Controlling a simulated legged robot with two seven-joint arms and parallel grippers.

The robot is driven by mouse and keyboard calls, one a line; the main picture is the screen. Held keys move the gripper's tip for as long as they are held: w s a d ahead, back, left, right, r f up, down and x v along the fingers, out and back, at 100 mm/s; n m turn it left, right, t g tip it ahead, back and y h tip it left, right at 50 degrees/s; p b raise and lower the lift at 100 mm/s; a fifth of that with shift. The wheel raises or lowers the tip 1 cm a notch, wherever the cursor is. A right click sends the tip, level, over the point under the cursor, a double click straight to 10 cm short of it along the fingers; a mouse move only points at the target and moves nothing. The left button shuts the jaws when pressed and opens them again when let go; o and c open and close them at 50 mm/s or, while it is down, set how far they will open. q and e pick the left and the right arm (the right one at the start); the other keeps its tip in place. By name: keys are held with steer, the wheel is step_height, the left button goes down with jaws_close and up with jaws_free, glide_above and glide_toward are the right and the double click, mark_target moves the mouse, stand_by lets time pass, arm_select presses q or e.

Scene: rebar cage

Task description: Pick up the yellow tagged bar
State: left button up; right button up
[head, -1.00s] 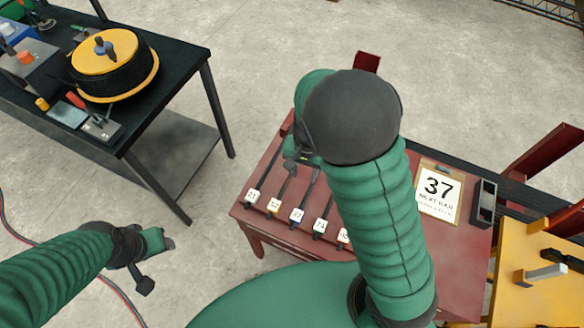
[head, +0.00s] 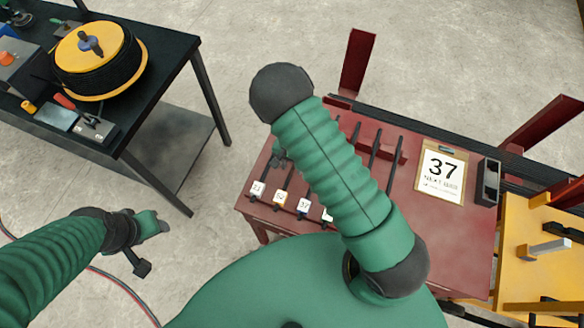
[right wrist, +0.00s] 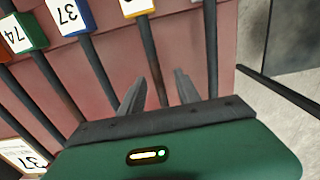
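The yellow tagged bar is a dark rod with a yellow-edged white tag (head: 280,197), lying on the red table among other tagged bars. In the right wrist view its tag (right wrist: 137,6) is at the top edge and its rod runs down between my fingers. My right gripper (right wrist: 157,88) is open, one finger on each side of that rod in the picture; I see no contact. In the head view the right gripper (head: 279,156) is mostly hidden by my arm. My left gripper (head: 149,240) hangs at lower left, away from the bars; its finger opening is unclear.
A blue-tagged bar (right wrist: 70,15) and a green-tagged bar (right wrist: 22,33) lie beside it. The red table (head: 455,255) carries a sign reading 37 (head: 441,177) and a dark holder (head: 488,182). A black bench (head: 170,60) with a yellow reel (head: 95,55) stands left.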

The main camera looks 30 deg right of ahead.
steer(key=shift+s, duration=0.1)
steer(key=shift+c, duration=0.5)
steer(key=shift+d+f, duration=0.1)
steer(key=shift+d, duration=0.05)
jaws_close()
stand_by(0.7)
